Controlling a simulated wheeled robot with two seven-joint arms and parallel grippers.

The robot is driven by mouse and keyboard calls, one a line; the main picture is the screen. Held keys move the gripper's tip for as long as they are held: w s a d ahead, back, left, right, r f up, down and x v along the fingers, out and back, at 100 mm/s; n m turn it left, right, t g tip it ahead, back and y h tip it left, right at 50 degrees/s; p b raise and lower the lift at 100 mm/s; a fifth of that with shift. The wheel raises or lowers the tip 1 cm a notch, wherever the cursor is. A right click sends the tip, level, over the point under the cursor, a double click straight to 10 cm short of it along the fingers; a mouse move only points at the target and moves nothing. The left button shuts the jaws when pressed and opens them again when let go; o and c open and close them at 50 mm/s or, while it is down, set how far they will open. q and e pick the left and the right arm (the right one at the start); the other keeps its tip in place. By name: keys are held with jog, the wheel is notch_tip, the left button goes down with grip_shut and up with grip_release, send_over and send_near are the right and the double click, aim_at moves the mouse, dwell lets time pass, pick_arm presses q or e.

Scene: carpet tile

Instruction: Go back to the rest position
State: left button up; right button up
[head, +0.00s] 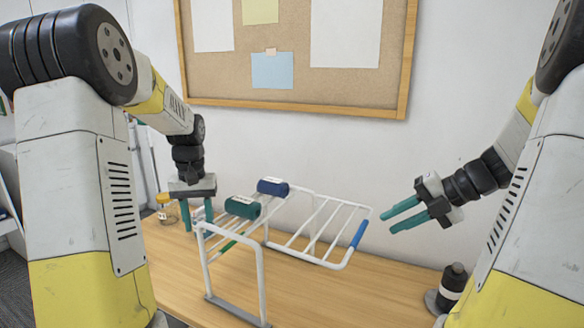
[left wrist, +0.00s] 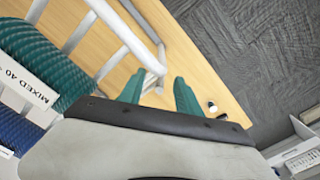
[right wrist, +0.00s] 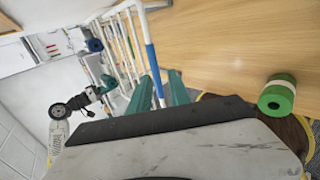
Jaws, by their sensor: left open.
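My left gripper (head: 198,224) is open, pointing down at the left end of the white rack (head: 262,290). In the left wrist view a corner of the rack shows between or just beyond its fingers (left wrist: 158,88); I cannot tell if they touch. A teal roll (head: 242,207) and a blue roll (head: 272,187), both with white labels, lie on the rack. My right gripper (head: 388,220) is open and empty, right of the rack's blue-sleeved end (head: 359,234). In the right wrist view its fingers (right wrist: 160,92) are apart.
The rack stands on a wooden table (head: 370,290) against a wall with a corkboard (head: 290,95). A dark bottle-like object (head: 453,287) stands at the right. A green roll (right wrist: 277,96) shows in the right wrist view.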

pick_arm(q)
notch_tip(320, 180, up, 9)
jog(key=shift+r, duration=0.45)
jog(key=s+d+m+t+h, duration=0.1)
jog(key=s+d+t, duration=0.2)
jog(key=s, duration=0.8)
jog(key=s+d+r+m+t+h, duration=0.1)
jog(key=s+d+t, duration=0.2)
jog(key=s+d, duration=0.3)
jog(key=s, duration=0.5)
jog(key=shift+s+d, duration=0.15)
jog(key=shift+d, duration=0.25)
pick_arm(e)
jog(key=s+a+r+m+h, duration=0.1)
jog(key=s+a+m+h, duration=0.1)
jog(key=m, duration=0.8)
jog(key=s+a+r+m+t+h, duration=0.1)
jog(key=s+a+r+m+h, duration=0.1)
jog(key=s+a+m, duration=0.2)
jog(key=s+a+r+m+t+h, duration=0.1)
jog(key=s+m, duration=0.6)
jog(key=m, duration=0.9)
jog(key=a+r+h, duration=0.1)
jog(key=a, duration=0.1)
jog(key=shift+s+a, duration=0.2)
jog(key=shift+a, duration=0.2)
